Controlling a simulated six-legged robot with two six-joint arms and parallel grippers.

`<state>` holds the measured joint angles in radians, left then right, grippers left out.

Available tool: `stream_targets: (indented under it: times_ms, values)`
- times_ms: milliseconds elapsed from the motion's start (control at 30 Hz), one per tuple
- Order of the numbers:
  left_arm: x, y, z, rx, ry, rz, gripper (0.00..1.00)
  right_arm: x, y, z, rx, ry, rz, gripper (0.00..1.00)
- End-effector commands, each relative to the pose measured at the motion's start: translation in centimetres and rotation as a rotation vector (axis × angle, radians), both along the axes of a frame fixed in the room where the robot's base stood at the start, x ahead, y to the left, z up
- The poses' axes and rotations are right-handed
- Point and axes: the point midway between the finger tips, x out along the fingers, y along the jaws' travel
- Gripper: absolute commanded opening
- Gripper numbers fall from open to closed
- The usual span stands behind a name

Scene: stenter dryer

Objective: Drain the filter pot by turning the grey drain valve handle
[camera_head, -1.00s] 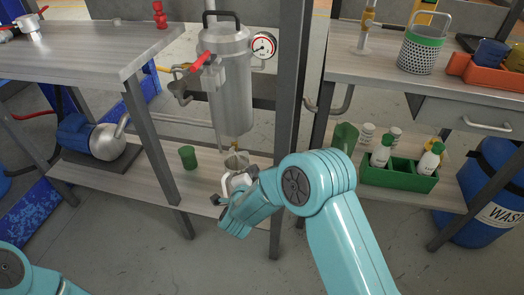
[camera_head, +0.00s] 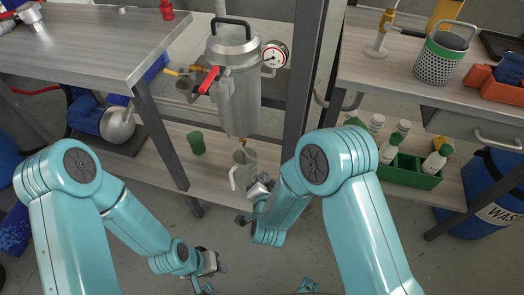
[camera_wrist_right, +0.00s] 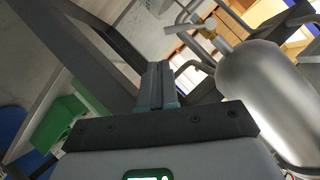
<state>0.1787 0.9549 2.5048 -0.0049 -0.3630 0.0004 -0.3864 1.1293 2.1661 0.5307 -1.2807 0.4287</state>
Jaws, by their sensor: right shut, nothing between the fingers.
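The silver filter pot (camera_head: 238,100) hangs upright beside the post in the head view, with a red lever (camera_head: 208,80) on its left side. In the right wrist view the pot (camera_wrist_right: 265,95) fills the right side, with a brass fitting (camera_wrist_right: 204,33) on its outlet pipe. The grey drain handle cannot be made out clearly. A grey jug (camera_head: 244,166) stands below the outlet. My right gripper (camera_head: 259,187) is right of the jug, apart from it. Its fingers (camera_wrist_right: 160,85) are shut and empty. My left gripper (camera_head: 212,263) is low in front; its jaw is unclear.
A green cup (camera_head: 196,143) stands on the lower shelf left of the jug. The grey post (camera_head: 304,75) is close on the right. A green crate (camera_head: 410,172) of bottles and a blue waste drum (camera_head: 490,195) are further right.

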Motion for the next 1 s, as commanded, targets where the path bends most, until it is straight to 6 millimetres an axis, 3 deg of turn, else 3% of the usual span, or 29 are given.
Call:
stream_targets:
  times_ms: [200,467,1000]
  values:
    - [-0.1,-0.1,2.8,0.000,0.001,-0.003,0.36,-1.6,1.9,2.2,-0.014,0.017,0.053,0.00]
    - [-0.1,-0.1,3.7,0.000,0.002,-0.004,0.36,-1.7,3.1,2.9,-0.016,0.014,0.079,0.00]
    - [-0.1,-0.1,2.7,0.000,0.002,-0.004,0.36,6.3,3.4,-1.1,-0.016,0.013,0.073,0.00]
